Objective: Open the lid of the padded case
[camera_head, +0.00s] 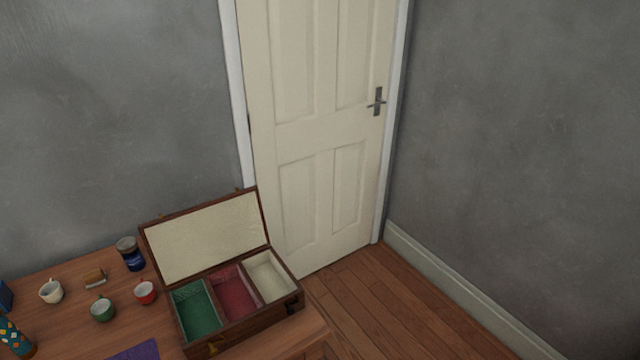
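The padded case (250,329) is a brown wooden box at the right end of the table. Its lid (205,235) stands open, tilted up at the back, with a cream lining facing me. Inside are a green compartment (197,308) on the left, a red compartment (234,292) in the middle and a cream compartment (268,276) on the right. All three look empty. Brass-coloured latches show on the front edge. Neither of my grippers is in view.
On the table (65,328) left of the case stand a white cup (51,292), a green cup (103,310), a red cup (145,292), a dark blue jar (131,255) and a small brown item (95,278). A purple cloth (138,351) lies in front. A closed door (318,130) stands behind.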

